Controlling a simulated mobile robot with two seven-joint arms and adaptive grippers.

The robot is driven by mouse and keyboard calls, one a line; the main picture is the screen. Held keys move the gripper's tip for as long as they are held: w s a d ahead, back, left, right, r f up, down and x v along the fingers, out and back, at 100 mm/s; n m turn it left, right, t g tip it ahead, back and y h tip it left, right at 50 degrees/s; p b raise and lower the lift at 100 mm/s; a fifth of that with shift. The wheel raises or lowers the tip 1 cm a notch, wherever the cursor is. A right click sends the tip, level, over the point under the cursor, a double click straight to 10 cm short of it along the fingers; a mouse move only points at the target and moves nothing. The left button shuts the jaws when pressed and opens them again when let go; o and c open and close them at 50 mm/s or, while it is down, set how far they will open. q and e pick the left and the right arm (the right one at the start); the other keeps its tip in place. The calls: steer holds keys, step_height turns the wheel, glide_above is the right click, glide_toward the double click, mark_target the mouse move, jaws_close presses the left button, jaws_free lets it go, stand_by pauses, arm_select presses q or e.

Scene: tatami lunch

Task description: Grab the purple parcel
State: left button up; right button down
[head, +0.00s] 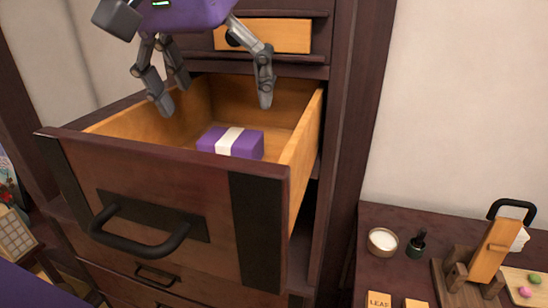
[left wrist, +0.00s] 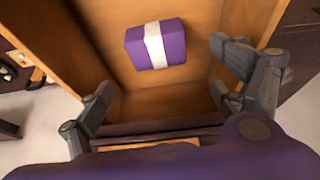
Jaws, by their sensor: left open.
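The purple parcel (head: 229,143), a small box with a white band around it, lies inside the open drawer (head: 180,205) of the dark wooden chest. It also shows near the top middle of the left wrist view (left wrist: 156,45). My left gripper (head: 212,105) is open and empty above the drawer, with its fingers spread. In the left wrist view its fingers (left wrist: 165,100) stand wide apart, and the parcel lies beyond them, untouched. My right gripper is in neither view.
The drawer's walls and front with its black handle (head: 140,240) surround the parcel. Another, smaller drawer (head: 275,36) is above. At right, a low table holds a white-filled bowl (head: 382,240), a small dark bottle (head: 416,244) and a wooden stand (head: 488,254).

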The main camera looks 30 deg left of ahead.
mark_target(231, 136)
arm_select(q)
steer(key=shift+a+f, duration=0.1)
steer(key=shift+f, duration=0.25)
steer(key=shift+a+f, duration=0.1)
steer(key=shift+f, duration=0.25)
steer(key=x, duration=0.5)
steer(key=shift+d+f, duration=0.25)
steer(key=shift+d, duration=0.1)
steer(key=shift+w+f, duration=0.15)
steer(key=shift+f, duration=0.35)
steer(key=shift+a, duration=0.1)
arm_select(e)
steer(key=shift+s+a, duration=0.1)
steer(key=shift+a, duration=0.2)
arm_select(q)
steer(key=shift+c, duration=1.2)
steer(key=c, duration=1.1)
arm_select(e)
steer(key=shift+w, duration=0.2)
arm_select(q)
steer(key=shift+r, duration=0.1)
